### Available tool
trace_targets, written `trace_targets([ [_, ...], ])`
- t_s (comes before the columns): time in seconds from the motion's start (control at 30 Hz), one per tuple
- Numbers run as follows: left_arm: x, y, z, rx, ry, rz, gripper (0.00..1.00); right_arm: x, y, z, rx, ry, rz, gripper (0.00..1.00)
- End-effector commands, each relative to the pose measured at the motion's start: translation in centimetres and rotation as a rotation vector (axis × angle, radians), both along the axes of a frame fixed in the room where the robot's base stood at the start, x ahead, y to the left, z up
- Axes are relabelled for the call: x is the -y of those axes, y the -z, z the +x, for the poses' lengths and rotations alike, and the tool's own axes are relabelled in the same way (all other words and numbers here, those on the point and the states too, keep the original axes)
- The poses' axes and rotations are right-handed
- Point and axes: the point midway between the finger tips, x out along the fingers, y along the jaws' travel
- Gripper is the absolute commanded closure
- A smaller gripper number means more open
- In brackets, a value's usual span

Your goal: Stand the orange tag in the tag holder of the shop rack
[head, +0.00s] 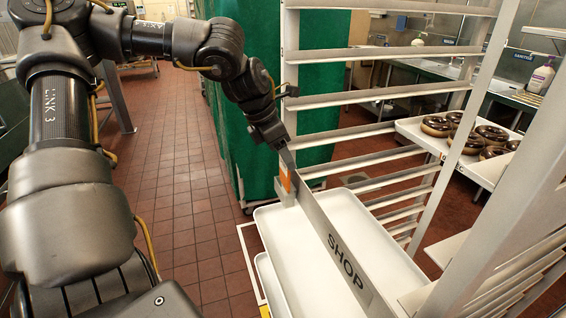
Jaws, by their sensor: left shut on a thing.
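The orange tag (285,179) shows as a small upright orange patch just below my left gripper (287,157). My left gripper is shut on the tag, pointing down from the upper left. A small pale piece that looks like the tag holder (282,193) is around the tag's lower part. I cannot tell whether the tag's lower edge is inside it or just in front of it. My right gripper is not in view.
White trays (375,240) sit in the shop rack below the bar. Rack posts and rails (290,70) stand close to my left forearm. Another tray (487,170) at right holds several chocolate-glazed donuts. A green cover (322,90) stands behind. Tiled floor (190,190) is clear at left.

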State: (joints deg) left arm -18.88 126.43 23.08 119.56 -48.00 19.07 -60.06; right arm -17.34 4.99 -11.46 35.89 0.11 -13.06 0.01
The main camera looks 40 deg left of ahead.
Motion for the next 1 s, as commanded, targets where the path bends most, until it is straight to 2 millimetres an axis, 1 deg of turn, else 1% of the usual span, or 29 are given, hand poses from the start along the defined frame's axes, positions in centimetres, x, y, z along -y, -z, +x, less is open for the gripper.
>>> trace_targets([
  [0.07, -0.4, 0.6, 0.3, -0.003, -0.003, -0.001, 0.81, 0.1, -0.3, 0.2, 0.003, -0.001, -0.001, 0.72],
  [0.2, -0.3, 2.7, 0.3, -0.005, -0.001, -0.001, 0.81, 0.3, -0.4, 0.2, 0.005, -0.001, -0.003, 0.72],
  [0.3, -0.3, 3.5, 0.3, -0.002, -0.001, 0.0, 0.81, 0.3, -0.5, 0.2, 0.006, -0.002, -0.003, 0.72],
  [0.57, -0.3, 3.6, 0.3, 0.0, -0.001, 0.0, 0.81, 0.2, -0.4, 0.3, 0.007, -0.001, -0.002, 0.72],
  [0.77, -0.3, 4.1, 0.3, 0.0, -0.001, 0.0, 0.81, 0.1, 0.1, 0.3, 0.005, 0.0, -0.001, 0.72],
  [0.8, -0.3, 4.0, 0.3, -0.001, -0.001, 0.0, 0.39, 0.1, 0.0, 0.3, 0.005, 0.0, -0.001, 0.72],
  [0.93, -0.3, 3.9, 0.3, -0.001, -0.002, 0.0, 0.22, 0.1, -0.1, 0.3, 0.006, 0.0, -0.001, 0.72],
  [1.0, -0.3, 3.9, 0.3, -0.001, -0.002, 0.0, 0.21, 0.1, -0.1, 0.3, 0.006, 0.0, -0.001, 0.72],
])
